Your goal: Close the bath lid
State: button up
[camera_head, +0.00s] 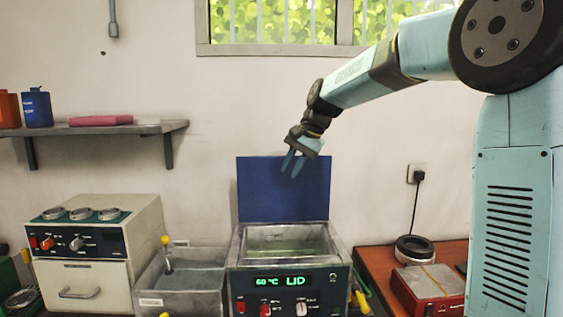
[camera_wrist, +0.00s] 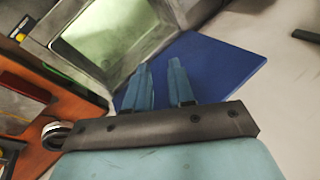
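The bath (camera_head: 290,270) is a metal box with an open top and a dark front panel that reads "60 °C LID". Its blue lid (camera_head: 262,190) stands upright at the back edge, open. In the wrist view the lid (camera_wrist: 225,70) lies beyond my fingers and the bath's opening (camera_wrist: 110,35) shows at upper left. My gripper (camera_head: 293,164) is in front of the lid's upper right part in the head view, above the bath. In the wrist view its two blue fingers (camera_wrist: 162,85) are apart with nothing between them. I cannot tell whether they touch the lid.
A metal tank (camera_head: 180,283) with a yellow-tipped tool stands left of the bath, beside a beige heater unit (camera_head: 95,250). To the right, a wooden table (camera_head: 378,262) carries a red device (camera_head: 428,288) and a dark ring (camera_head: 414,248). A shelf (camera_head: 100,131) hangs at upper left.

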jog(key=w+d+r+m+y, duration=0.1)
jog(key=w+r+y, duration=0.1)
jog(key=w, duration=0.2)
jog(key=w+d+r+m+g+y, duration=0.1)
jog(key=w+d+r+y, duration=0.1)
jog(key=w, duration=0.3)
jog(key=w+d+r+y, duration=0.1)
jog(key=w+r+y, duration=0.1)
jog(key=w, duration=0.3)
jog(key=shift+d+m+y, duration=0.3)
jog(key=shift+m+y, duration=0.1)
jog(key=shift+y, duration=0.2)
jog(key=w+d+f+n+g+y, duration=0.5)
jog(key=w+d+f+g+y, duration=0.25)
jog(key=f, duration=0.35)
jog(key=shift+g, duration=0.35)
jog(key=x, duration=1.4)
jog(key=shift+w+a+f, duration=0.1)
jog(key=shift+w+f, duration=0.1)
jog(key=shift+w, duration=0.15)
jog(key=shift+c, duration=0.2)
grip_shut()
